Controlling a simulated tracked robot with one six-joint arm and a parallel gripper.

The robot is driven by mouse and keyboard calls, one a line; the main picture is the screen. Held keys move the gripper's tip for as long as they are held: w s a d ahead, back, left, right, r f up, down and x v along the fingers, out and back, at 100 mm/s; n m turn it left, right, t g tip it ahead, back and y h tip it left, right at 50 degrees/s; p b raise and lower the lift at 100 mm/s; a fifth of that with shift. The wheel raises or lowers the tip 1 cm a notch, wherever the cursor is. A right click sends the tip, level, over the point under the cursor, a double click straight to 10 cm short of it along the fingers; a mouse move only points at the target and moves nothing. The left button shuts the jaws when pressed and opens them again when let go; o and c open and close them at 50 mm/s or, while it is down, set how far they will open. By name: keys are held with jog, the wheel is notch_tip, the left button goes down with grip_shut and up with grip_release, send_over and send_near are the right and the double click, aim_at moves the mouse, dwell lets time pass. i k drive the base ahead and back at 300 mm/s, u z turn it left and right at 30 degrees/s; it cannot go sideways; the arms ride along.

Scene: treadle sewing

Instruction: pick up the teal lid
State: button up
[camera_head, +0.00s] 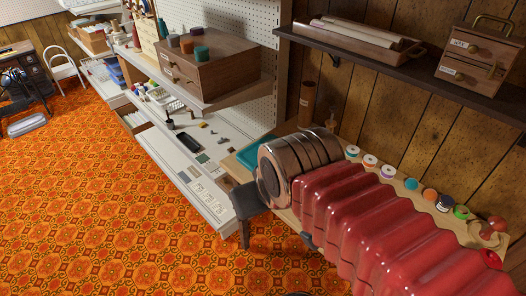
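A flat teal piece (254,153), which looks like the teal lid, lies on the wooden table just behind my metal wrist. My wrist hides its right part, so its full outline cannot be seen. My arm with red bellows reaches in from the lower right. A dark grey part that seems to be my gripper (249,200) shows at the arm's end, below and in front of the teal piece and apart from it in the picture. Its fingertips are not clear, so I cannot tell whether it is open or shut.
Several thread spools (388,172) line the table's back edge. A brown cylinder (307,103) stands near the wall. A dark shelf (400,70) holds a small drawer box (478,57). A white workbench (190,165) with small items runs left. The patterned floor (110,220) is open.

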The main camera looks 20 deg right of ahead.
aim_at(248, 157)
jog(key=u, duration=0.05)
jog(key=i, duration=0.95)
jog(key=z, duration=0.1)
